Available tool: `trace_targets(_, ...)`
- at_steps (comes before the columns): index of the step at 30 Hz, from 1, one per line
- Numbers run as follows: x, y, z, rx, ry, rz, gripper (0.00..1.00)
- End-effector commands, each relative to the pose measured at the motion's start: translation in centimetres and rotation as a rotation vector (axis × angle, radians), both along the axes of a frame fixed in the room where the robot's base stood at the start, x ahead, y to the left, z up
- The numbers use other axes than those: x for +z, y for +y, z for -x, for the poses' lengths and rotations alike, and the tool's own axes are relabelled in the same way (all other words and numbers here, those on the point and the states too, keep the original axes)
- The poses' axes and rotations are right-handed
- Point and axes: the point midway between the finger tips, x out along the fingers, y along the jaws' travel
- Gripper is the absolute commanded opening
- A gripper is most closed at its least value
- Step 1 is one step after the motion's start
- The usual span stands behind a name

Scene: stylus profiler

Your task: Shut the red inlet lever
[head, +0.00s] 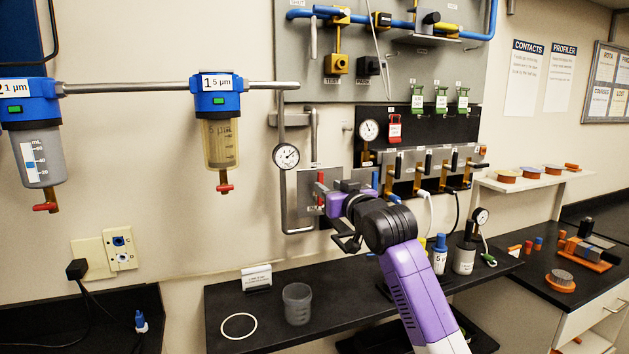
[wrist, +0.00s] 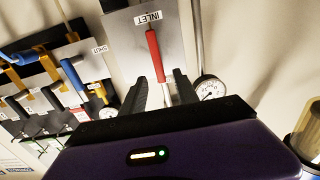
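The red inlet lever (head: 321,188) is on a grey wall panel (head: 304,198), left of my gripper. In the wrist view the lever (wrist: 155,55) shows long and red on a panel marked INLET, which appears upside down. My gripper (wrist: 161,84) is open, with its two dark fingers on either side of the lever's line. The lower end of the lever lies between the fingertips in this view. I cannot tell whether the fingers touch it. In the head view my gripper (head: 341,227) is just in front of the panel, and its fingers partly overlap the panel's lower right.
A pressure gauge (head: 286,156) and pipe stand left of the panel. A blue lever (wrist: 74,76) and several yellow-and-black valves (head: 423,163) are to the side. Below, a black bench (head: 262,318) holds a grey cup (head: 297,303), a white ring and bottles.

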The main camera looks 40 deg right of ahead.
Motion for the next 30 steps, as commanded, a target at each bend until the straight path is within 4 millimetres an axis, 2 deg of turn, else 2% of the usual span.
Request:
trace_targets(6,0.3,-0.9,-3.0,-0.001,-0.001,0.001,0.36)
trace_targets(13,0.2,-1.6,-5.5,-0.001,-0.002,0.002,0.36)
trace_targets(19,0.1,-1.9,-6.5,-0.001,-0.004,0.001,0.36)
trace_targets(27,0.1,-1.9,-6.6,0.000,-0.005,0.001,0.36)
trace_targets(28,0.1,-1.9,-6.6,0.000,-0.004,0.001,0.34)
trace_targets(30,0.1,-1.9,-6.6,-0.001,-0.004,0.001,0.21)
